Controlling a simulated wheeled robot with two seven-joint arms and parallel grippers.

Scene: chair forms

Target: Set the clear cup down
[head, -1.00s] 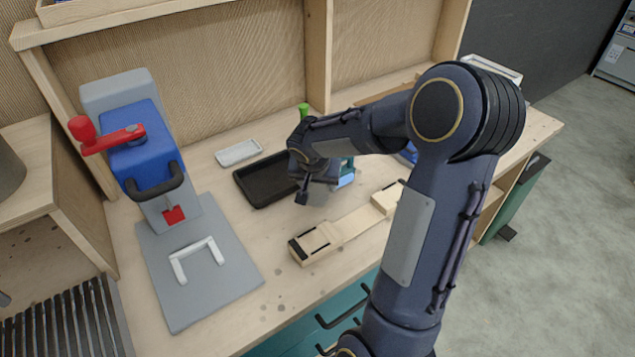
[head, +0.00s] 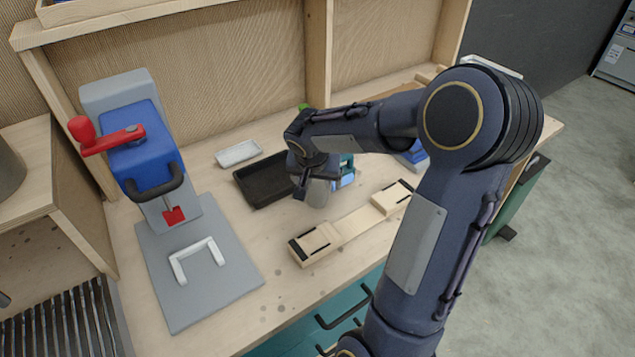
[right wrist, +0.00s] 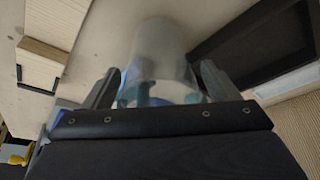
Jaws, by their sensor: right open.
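The clear cup (right wrist: 160,52) shows in the right wrist view as a see-through cylinder between the two fingers of my right gripper (right wrist: 155,85). The fingers are open, with a finger on each side of the cup; I cannot tell whether either touches it. In the head view my right gripper (head: 312,188) hangs over the workbench beside the black tray, and the cup is not clearly made out there. My left gripper is not in view.
The black tray (head: 250,185) lies close to my right gripper, with a small white tray (head: 238,153) behind it. A wooden fixture (head: 345,228) lies in front. A blue press (head: 140,150) with a red handle stands left on a grey plate (head: 215,277).

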